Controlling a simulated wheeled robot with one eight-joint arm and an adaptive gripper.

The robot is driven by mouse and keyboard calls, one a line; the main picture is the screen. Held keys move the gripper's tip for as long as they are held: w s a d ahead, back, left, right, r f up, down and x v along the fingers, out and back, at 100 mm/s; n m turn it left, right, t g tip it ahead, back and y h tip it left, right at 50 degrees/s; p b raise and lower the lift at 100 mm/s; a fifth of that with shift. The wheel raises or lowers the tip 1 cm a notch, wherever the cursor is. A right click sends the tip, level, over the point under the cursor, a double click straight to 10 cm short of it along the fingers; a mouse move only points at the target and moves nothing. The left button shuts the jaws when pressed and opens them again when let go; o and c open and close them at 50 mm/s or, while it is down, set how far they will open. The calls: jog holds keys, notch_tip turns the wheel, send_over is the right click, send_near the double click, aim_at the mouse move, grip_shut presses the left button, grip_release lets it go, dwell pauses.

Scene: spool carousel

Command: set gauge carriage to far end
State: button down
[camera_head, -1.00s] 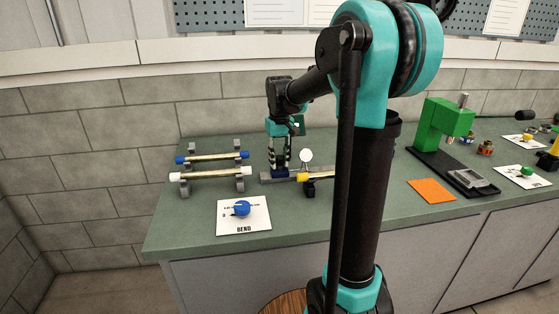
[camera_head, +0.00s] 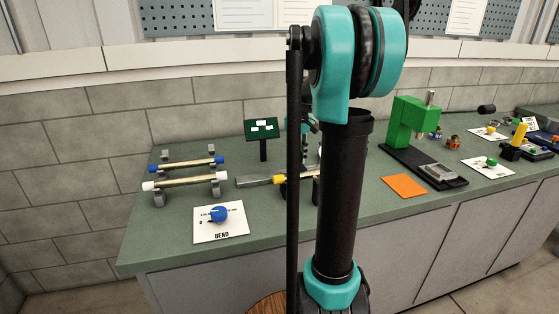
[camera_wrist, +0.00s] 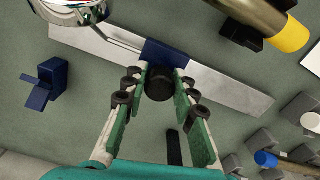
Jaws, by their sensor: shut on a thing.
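The gauge carriage (camera_wrist: 166,52) is a dark blue block on a flat grey rail (camera_wrist: 225,88) in the wrist view. It sits around the middle of the rail, with rail showing on both sides. A black round knob (camera_wrist: 158,84) sticks out of the carriage. My gripper (camera_wrist: 160,78) is shut on this knob, one finger at each side.
A yellow-ended rod (camera_head: 280,178) lies by the rail; it also shows in the wrist view (camera_wrist: 287,37). A round chrome part (camera_wrist: 85,12) is close by. A dark sign (camera_head: 262,131) stands behind the rail. Two rods on supports (camera_head: 186,181) and a BEND card (camera_head: 220,232) are left.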

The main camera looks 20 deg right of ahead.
jog(key=shift+d, duration=1.4)
jog(key=c, duration=1.2)
grip_release()
notch_tip(320, 180, up, 12)
